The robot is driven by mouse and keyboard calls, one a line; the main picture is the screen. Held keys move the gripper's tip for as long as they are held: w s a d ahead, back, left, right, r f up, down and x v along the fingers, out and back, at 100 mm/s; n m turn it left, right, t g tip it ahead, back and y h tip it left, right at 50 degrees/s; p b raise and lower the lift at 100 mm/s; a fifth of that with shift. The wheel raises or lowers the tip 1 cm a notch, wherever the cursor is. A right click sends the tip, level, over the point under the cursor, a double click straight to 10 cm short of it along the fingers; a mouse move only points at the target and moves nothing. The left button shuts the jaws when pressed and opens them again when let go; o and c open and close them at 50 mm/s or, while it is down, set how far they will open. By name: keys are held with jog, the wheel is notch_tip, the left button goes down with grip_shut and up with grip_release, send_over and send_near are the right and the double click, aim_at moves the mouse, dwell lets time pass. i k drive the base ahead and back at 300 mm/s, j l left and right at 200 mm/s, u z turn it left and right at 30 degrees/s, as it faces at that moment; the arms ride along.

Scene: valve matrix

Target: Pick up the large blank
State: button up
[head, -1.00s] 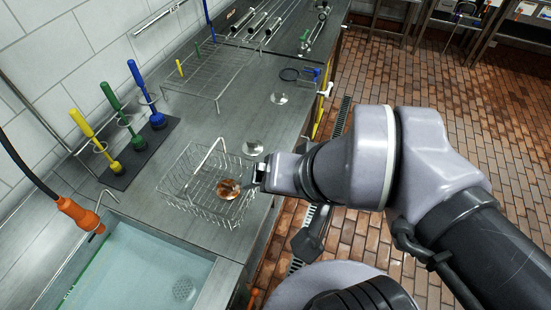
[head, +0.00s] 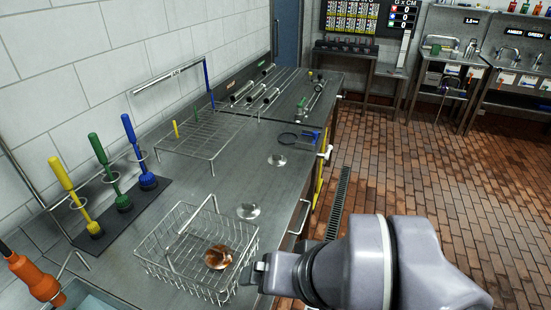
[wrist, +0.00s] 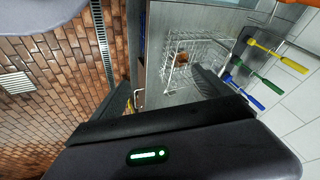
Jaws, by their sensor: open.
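Three round metal discs show in the head view, and I cannot tell for sure which is the large blank. A brown-stained disc (head: 218,257) lies in the wire basket (head: 165,238); it also shows in the wrist view (wrist: 182,57). A clean silver disc (head: 248,211) lies on the steel counter just behind the basket. Another silver disc (head: 277,160) lies farther back. My gripper (head: 255,272) is at the basket's right side near the counter's front edge, apart from the discs. In the wrist view its open, empty fingers (wrist: 165,92) point toward the counter and basket.
Yellow, green and blue brushes (head: 123,203) stand on a dark mat by the wall. A wire rack (head: 198,135) stands behind the basket. Blue-handled tool and dark ring (head: 300,138) lie near the front edge. Steel tubes (head: 262,95) lie at the back. A sink is at lower left.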

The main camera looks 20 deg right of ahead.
aim_at(276, 160)
jog(key=i+l+u, duration=0.1)
jog(key=i+l, duration=0.2)
jog(key=i+l+u, duration=0.1)
jog(key=i+l, duration=0.2)
jog(key=i+l+u, duration=0.1)
jog(key=i+l, duration=0.15)
jog(key=l, duration=0.25)
jog(key=i+l+u, duration=0.1)
jog(key=i+l, duration=0.15)
jog(key=l, duration=0.15)
jog(key=i+l+u, duration=0.1)
jog(key=i+l, duration=0.15)
jog(key=l, duration=0.15)
jog(key=i+l+u, duration=0.1)
jog(key=i+l, duration=0.15)
jog(key=l, duration=0.2)
